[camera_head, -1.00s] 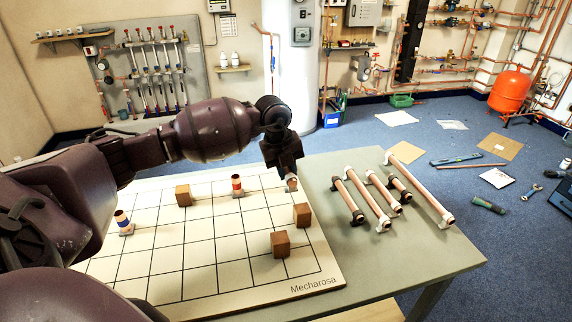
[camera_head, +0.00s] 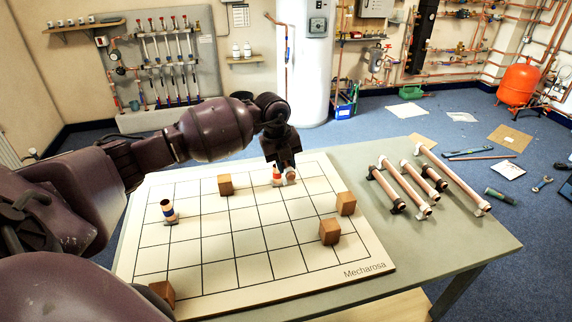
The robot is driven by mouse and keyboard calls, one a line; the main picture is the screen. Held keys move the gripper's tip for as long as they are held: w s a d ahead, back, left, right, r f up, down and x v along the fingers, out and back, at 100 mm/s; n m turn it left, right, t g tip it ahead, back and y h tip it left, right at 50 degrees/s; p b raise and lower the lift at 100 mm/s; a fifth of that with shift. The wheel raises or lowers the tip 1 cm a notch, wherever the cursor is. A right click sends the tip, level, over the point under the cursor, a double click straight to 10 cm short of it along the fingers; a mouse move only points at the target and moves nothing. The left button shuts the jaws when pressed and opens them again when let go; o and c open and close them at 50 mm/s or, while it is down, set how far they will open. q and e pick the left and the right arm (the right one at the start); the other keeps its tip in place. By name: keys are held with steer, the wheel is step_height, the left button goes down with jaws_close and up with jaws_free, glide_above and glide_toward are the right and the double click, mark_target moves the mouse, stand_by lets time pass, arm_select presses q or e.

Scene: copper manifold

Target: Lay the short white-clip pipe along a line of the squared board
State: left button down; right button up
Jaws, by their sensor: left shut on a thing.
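My left gripper (camera_head: 286,162) is over the far right part of the squared board (camera_head: 205,262). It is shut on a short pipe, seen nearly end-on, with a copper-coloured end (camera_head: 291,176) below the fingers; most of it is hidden. I cannot make out its clips or whether it touches the board. The red-banded fitting (camera_head: 277,178) stands just left of that end, and I cannot tell if they touch. My right gripper is not in view.
Wooden blocks (camera_head: 225,184), (camera_head: 345,203), (camera_head: 330,231) and (camera_head: 162,292) sit on the board. A blue-banded fitting (camera_head: 168,211) stands at its left. Several pipes, some with black clips (camera_head: 387,188), lie on the table (camera_head: 440,243) to the right. The board's middle squares are clear.

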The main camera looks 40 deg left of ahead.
mark_target(285, 199)
arm_select(q)
steer(key=shift+s+a, duration=0.15)
steer(key=shift+a, duration=0.3)
steer(key=shift+d+f+b, duration=0.1)
steer(key=shift+f+b, duration=0.25)
steer(key=shift+f, duration=0.2)
steer(key=shift+f+b, duration=0.9)
steer(key=shift+f, duration=0.8)
steer(key=shift+f+b, duration=0.6)
steer(key=shift+f, duration=1.75)
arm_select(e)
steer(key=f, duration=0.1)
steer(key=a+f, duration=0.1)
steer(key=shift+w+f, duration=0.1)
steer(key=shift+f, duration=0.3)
arm_select(q)
steer(key=shift+f, duration=0.2)
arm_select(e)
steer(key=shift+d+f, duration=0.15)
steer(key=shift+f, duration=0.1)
arm_select(q)
steer(key=shift+f+b, duration=0.2)
steer(key=shift+b, duration=0.1)
